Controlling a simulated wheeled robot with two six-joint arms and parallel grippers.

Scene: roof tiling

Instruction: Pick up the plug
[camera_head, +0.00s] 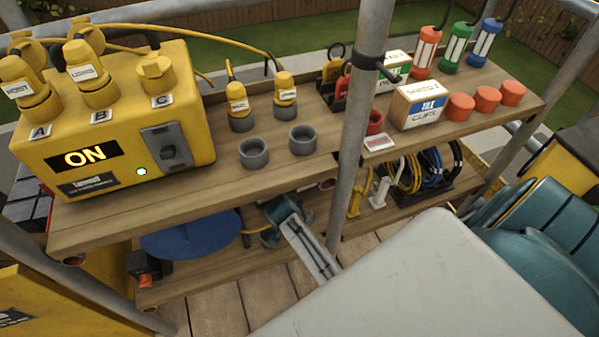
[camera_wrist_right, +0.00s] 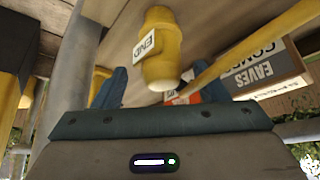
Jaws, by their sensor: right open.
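A yellow plug (camera_wrist_right: 160,45) with a white "END" tag shows in the right wrist view, in line with the gap between the fingers of my right gripper (camera_wrist_right: 166,82). The gripper is open; I see no finger closed on the plug. In the head view the teal right gripper (camera_head: 284,218) is low, at the lower shelf. A short yellow cable beside it comes from the blue reel's side, and the tagged plug cannot be made out there. My left gripper is not in view.
The upper shelf (camera_head: 330,160) carries a yellow power box (camera_head: 110,120) reading ON, two labelled yellow plugs (camera_head: 237,105), and grey cups (camera_head: 254,153). A grey pole (camera_head: 357,120) stands in front. A blue reel (camera_head: 190,238) sits below. An "EAVES COMB" box (camera_wrist_right: 268,72) is beyond the plug.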

